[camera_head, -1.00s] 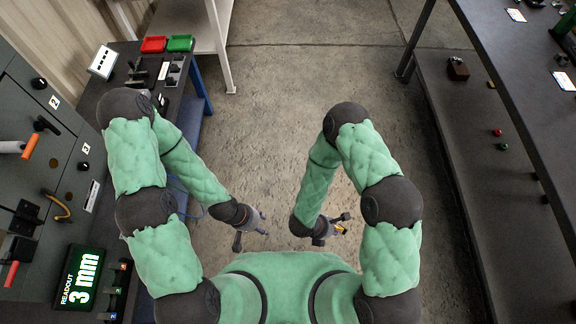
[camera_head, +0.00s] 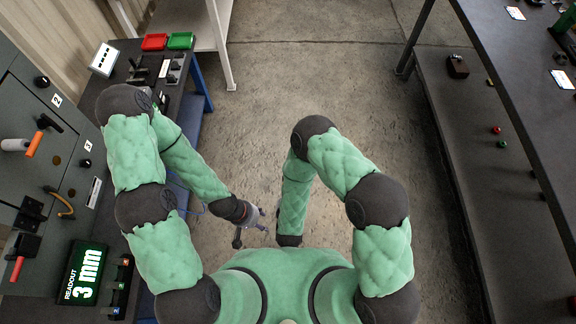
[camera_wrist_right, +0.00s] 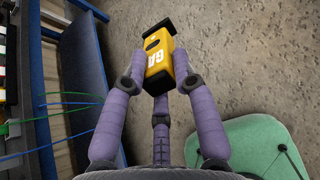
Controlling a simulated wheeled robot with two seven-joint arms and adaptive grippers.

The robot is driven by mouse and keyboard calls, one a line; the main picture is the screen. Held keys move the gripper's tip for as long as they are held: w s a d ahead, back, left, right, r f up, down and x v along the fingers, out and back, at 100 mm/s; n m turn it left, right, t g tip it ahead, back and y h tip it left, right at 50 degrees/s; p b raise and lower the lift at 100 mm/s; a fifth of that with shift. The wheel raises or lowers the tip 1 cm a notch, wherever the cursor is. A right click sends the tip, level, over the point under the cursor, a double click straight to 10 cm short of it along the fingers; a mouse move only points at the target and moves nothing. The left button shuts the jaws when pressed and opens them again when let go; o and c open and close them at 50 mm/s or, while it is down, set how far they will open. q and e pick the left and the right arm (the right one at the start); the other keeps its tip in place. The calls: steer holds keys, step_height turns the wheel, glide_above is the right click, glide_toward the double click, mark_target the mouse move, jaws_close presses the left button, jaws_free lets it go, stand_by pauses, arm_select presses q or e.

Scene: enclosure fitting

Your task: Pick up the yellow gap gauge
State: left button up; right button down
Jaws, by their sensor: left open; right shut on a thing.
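The yellow gap gauge (camera_wrist_right: 158,62) shows in the right wrist view, with dark lettering areas and a black end piece. My right gripper (camera_wrist_right: 160,80) is shut on it, with purple-grey fingers on both sides, and holds it clear above the concrete floor. In the head view my right gripper and the gauge are hidden behind my own right arm and body. My left gripper (camera_head: 250,228) is open and empty over the floor, in front of my body.
A panel cabinet (camera_head: 30,190) with knobs and handles stands at the left, with a readout (camera_head: 84,273) showing 3 mm. Red (camera_head: 155,42) and green (camera_head: 180,41) trays sit on the bench at the back left. A dark table (camera_head: 500,60) is at the right. The floor between is clear.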

arm_select(q)
steer(key=shift+f, duration=0.15)
arm_select(e)
steer(key=w+f, duration=0.1)
steer(key=w, duration=1.1)
steer(key=shift+f, duration=0.35)
